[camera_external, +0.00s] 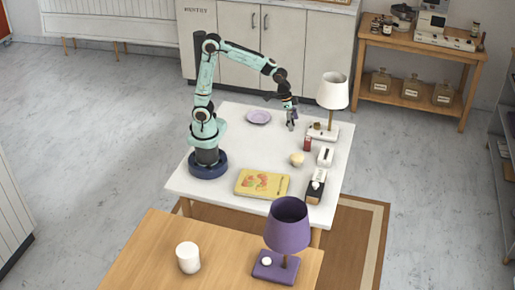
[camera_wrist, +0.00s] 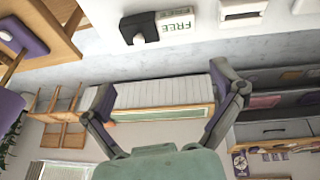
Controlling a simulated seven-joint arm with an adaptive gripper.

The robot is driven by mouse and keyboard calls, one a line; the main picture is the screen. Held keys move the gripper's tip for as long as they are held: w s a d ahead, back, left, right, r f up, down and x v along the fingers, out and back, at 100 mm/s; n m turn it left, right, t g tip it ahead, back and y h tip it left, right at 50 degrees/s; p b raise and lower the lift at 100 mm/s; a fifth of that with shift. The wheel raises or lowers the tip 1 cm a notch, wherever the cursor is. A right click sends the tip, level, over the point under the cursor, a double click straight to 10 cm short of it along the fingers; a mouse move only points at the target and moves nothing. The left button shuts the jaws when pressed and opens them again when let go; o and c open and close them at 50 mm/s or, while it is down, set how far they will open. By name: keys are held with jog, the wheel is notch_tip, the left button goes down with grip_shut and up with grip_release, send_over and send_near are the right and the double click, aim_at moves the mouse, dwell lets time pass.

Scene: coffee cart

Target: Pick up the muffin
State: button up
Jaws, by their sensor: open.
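The muffin (camera_external: 297,159) is a small pale, cream-coloured lump on the white table (camera_external: 225,186), right of its middle. My gripper (camera_external: 291,126) hangs above the back right part of the table, behind the muffin and apart from it. In the wrist view my gripper (camera_wrist: 166,88) has its two fingers spread wide with nothing between them. The muffin does not show in the wrist view.
A white lamp (camera_external: 333,91) stands right of my gripper. A red bottle (camera_external: 307,144), a white box-like item (camera_external: 325,156) and a black holder (camera_external: 315,190) stand near the muffin. A yellow tray (camera_external: 247,185) lies in front, a purple plate (camera_external: 258,117) behind.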

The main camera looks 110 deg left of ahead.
jog(key=w+a+f, duration=0.3)
jog(key=f, duration=0.2)
jog(key=n+g, duration=0.2)
send_over(298, 154)
jog(key=w+d, duration=0.2)
notch_tip(298, 154, down, 8)
jog(key=shift+n+g+h, duration=0.5)
jog(key=shift+n, duration=0.1)
jog(key=a+f, duration=0.1)
jog(key=s+a+f, duration=0.1)
jog(key=f, duration=0.1)
jog(key=s+a+f, duration=0.1)
jog(key=f, duration=0.1)
jog(key=shift+s+f, duration=0.15)
jog(key=shift+s, duration=0.1)
jog(key=x, duration=0.6)
jog(key=shift+d+f, duration=0.1)
jog(key=c, duration=1.2)
